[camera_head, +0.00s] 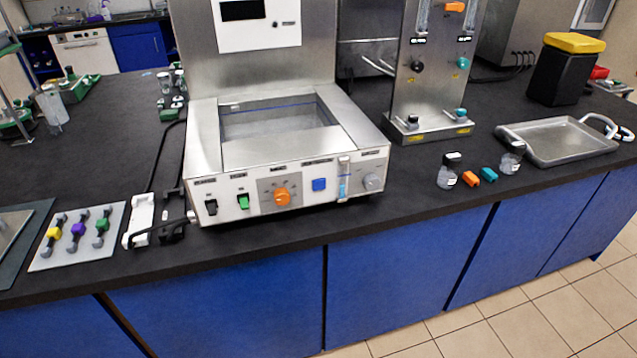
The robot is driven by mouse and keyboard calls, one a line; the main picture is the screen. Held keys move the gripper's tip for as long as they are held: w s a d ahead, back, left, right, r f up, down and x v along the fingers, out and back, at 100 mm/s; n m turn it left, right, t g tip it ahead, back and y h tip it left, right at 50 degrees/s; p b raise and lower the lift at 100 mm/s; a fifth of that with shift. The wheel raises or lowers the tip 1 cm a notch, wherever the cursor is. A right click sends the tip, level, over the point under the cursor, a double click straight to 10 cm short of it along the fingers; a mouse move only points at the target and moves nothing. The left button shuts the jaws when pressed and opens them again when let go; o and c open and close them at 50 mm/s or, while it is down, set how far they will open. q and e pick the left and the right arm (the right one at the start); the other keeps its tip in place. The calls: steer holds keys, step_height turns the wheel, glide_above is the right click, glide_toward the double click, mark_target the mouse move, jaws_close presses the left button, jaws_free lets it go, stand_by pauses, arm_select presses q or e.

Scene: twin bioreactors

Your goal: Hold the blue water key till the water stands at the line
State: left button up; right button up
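The basin looks grey inside, and I cannot tell where any water surface stands. Neither of my grippers is in view.
A plate with coloured connectors (75,260) lies left; a metal tray (557,157) and small bottles stand right. The front bench edge is clear.

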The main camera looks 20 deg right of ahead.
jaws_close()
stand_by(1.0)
